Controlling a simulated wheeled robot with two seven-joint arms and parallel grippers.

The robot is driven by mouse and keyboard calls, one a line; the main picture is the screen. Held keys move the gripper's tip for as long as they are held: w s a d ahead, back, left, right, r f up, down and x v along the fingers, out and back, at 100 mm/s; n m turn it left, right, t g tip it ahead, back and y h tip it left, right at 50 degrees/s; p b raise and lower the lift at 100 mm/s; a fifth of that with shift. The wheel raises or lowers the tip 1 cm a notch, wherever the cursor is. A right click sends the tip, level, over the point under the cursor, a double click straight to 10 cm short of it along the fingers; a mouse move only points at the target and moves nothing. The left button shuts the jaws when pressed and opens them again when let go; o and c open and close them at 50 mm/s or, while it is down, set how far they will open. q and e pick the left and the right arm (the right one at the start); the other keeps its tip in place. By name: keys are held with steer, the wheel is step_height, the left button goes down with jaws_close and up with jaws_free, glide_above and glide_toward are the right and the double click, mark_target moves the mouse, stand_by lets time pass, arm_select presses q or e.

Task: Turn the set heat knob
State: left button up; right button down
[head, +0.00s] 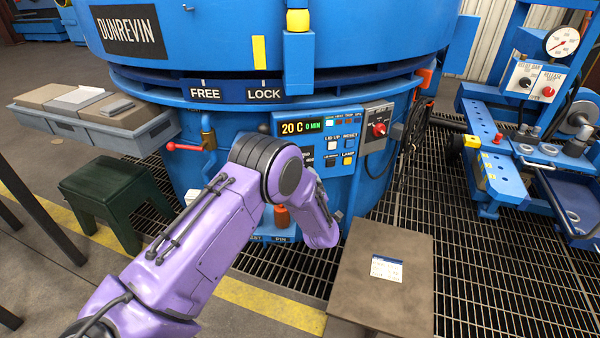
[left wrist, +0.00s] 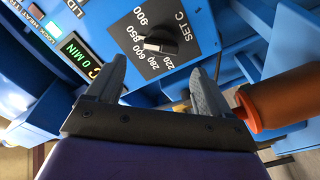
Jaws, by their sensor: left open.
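The set heat knob (left wrist: 160,42) is a black knob on the blue furnace panel, beside the printing "SET C" and a ring of numbers, in the left wrist view. A pale mark on it faces left in the picture. My left gripper (left wrist: 160,68) is open, its two fingers spread on either side below the knob and apart from it, with nothing between them. In the head view my purple left arm crosses the furnace front and hides the knob and the gripper. The panel display (head: 300,127) reads 20 C and 0 MIN. My right gripper is not in view.
An orange-brown cylinder (left wrist: 285,100) sticks out close to the right finger. A red knob (head: 379,129) on a grey box and a red-handled valve (head: 185,146) flank the panel. A brown-topped stand (head: 400,250) is at front right, a green stool (head: 105,190) at left.

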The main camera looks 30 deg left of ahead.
arm_select(q)
steer(key=v, duration=0.4)
steer(key=shift+d, duration=0.1)
